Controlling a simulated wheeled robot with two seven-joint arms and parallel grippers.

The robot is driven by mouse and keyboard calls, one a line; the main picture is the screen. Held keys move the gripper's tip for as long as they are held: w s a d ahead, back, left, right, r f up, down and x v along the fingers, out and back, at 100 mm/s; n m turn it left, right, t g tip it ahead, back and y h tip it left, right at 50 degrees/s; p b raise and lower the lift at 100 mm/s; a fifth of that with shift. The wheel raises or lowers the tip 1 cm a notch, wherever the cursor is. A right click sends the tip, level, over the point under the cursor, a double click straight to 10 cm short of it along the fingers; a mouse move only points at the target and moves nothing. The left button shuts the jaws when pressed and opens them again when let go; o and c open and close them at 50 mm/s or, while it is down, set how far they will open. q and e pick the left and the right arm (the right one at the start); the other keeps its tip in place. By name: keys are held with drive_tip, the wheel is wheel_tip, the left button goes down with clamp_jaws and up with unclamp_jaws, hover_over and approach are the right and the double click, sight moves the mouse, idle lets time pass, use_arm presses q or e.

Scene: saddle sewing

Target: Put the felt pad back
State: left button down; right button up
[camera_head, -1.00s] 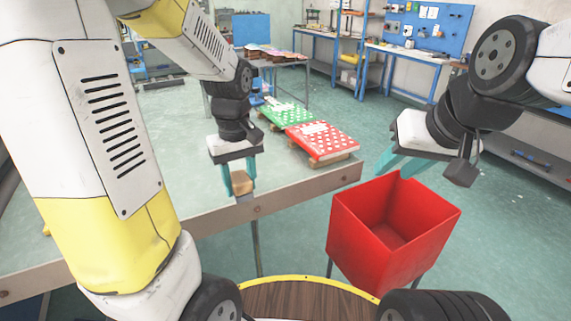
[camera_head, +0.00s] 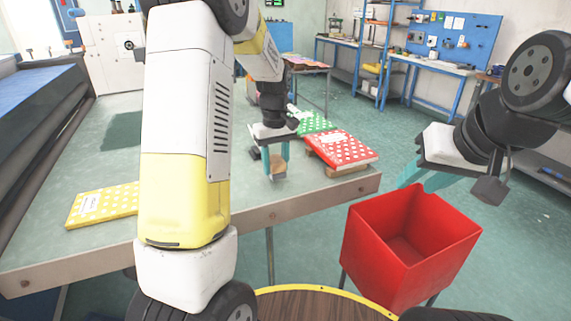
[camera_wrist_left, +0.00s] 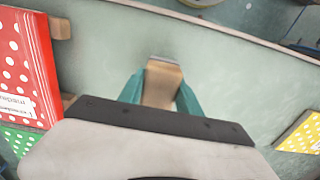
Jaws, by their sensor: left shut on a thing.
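My left gripper (camera_head: 277,160) is shut on a small tan block with a grey end, apparently the felt pad (camera_head: 279,170). It is over the right part of the table (camera_head: 225,214), near its front edge. In the left wrist view the felt pad (camera_wrist_left: 161,84) sits between the teal fingers, its grey end pointing away from the gripper. I cannot tell whether it touches the table top. My right gripper (camera_head: 422,175) hangs above the red bin (camera_head: 410,252); its teal fingers are seen side-on, and their opening is unclear.
Red dotted (camera_head: 341,149) and green dotted (camera_head: 315,123) packs lie at the table's right end. A yellow dotted pack (camera_head: 102,204) lies at the left front. A dark green rectangle (camera_head: 136,131) shows farther back. The table's middle is partly hidden by my left arm.

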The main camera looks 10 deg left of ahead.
sight(276, 159)
use_arm(q)
drive_tip(key=shift+f, duration=1.3)
drive_tip(key=shift+f, duration=0.1)
drive_tip(key=c, duration=0.8)
unclamp_jaws()
drive_tip(key=shift+c, duration=0.2)
wheel_tip(276, 159, up, 12)
drive_tip(key=shift+f, duration=0.1)
drive_tip(key=s+d+r+m+t+h, duration=0.1)
drive_tip(key=s+r+m+t, duration=0.2)
drive_tip(key=s, duration=0.9)
drive_tip(key=s+d+r+m+t+h, duration=0.1)
drive_tip(key=s+r+m+t, duration=0.2)
drive_tip(key=s, duration=0.9)
drive_tip(key=shift+s+r+m, duration=0.2)
drive_tip(key=shift+r+m, duration=0.05)
drive_tip(key=shift+m, duration=0.45)
